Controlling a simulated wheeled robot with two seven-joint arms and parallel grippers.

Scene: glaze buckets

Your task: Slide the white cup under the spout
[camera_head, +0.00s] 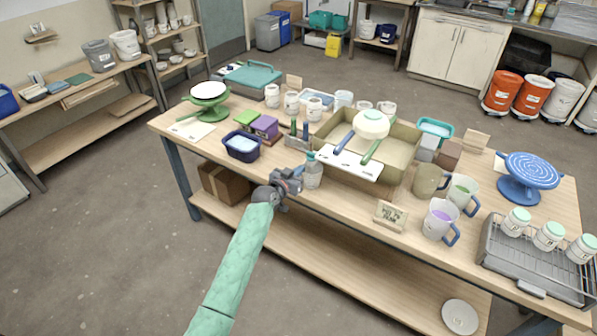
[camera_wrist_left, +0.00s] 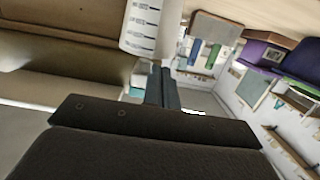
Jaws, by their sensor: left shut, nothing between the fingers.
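Several pale cups stand along the back of the table, among them one at the left end (camera_head: 272,95), one beside it (camera_head: 291,103) and one farther right (camera_head: 314,109). I cannot tell which is the task's white cup. A clear bottle with a teal pump top (camera_head: 313,172) stands at the front edge; its small nozzle is the only spout-like part I make out. My left gripper (camera_head: 297,173) is shut and empty, just left of this bottle at the table edge.
A cardboard tray (camera_head: 400,165) with a white bowl and tools fills the middle. A dark blue tub (camera_head: 242,146) and purple box (camera_head: 265,126) stand to the left. Jugs (camera_head: 440,220), a blue turntable (camera_head: 532,172) and a wire rack (camera_head: 515,262) crowd the right.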

